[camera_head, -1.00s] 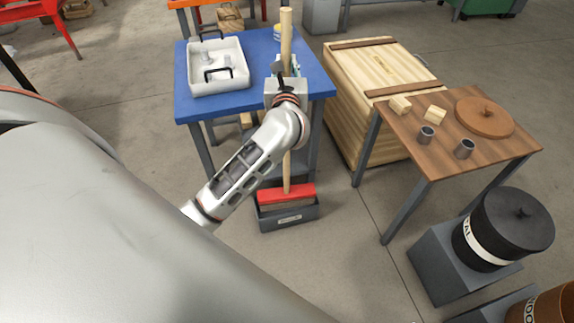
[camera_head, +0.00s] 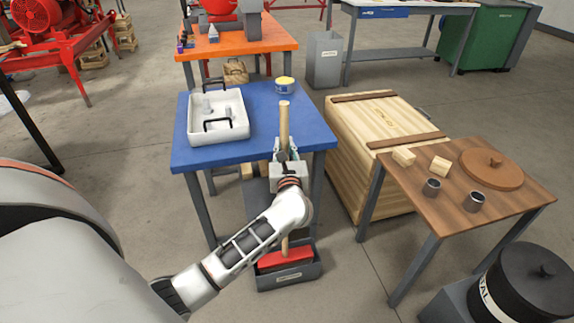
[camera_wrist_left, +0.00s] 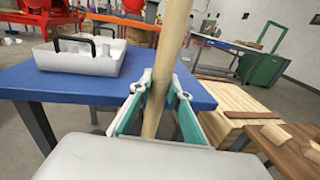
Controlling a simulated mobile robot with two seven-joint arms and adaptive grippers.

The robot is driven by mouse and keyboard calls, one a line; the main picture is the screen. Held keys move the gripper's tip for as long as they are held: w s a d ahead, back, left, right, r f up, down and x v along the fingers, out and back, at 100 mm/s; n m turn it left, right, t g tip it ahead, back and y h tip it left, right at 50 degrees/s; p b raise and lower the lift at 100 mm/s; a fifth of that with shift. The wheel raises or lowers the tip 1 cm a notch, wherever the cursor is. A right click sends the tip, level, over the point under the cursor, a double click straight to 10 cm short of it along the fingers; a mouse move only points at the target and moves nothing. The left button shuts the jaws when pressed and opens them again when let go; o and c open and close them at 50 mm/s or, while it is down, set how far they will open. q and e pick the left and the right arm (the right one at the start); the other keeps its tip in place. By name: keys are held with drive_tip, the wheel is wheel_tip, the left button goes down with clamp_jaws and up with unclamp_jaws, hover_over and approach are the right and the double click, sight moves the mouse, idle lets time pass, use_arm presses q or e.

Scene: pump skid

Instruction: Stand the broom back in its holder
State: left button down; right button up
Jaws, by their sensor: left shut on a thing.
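The broom has a pale wooden handle (camera_head: 284,121) and a red head (camera_head: 286,256). It stands upright, red head down, in the grey box-like holder (camera_head: 291,278) on the floor in front of the blue table. In the head view the head sits between the holder's walls; I cannot tell whether it touches the bottom. My left gripper (camera_head: 285,155) is shut on the upper handle, near the table's front edge. In the left wrist view the handle (camera_wrist_left: 168,65) passes between the two teal-padded fingers, leaning a little. My right gripper is not in view.
The blue table (camera_head: 262,113) carries a white tray (camera_head: 218,132) and a yellow-lidded tub (camera_head: 285,85). A wooden crate (camera_head: 365,150) and a brown table (camera_head: 450,210) with blocks and metal cups stand to the right. Floor is open between holder and brown table.

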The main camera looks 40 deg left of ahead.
use_arm(q)
drive_tip(key=shift+f, duration=0.75)
wheel_tip(320, 180, down, 5)
drive_tip(key=shift+f+b, duration=0.1)
drive_tip(key=shift+b, duration=0.75)
drive_tip(key=c, duration=2.2)
unclamp_jaws()
drive_tip(key=shift+f, duration=0.1)
drive_tip(key=shift+c, duration=0.2)
drive_tip(key=o, duration=0.3)
drive_tip(key=shift+o, duration=0.2)
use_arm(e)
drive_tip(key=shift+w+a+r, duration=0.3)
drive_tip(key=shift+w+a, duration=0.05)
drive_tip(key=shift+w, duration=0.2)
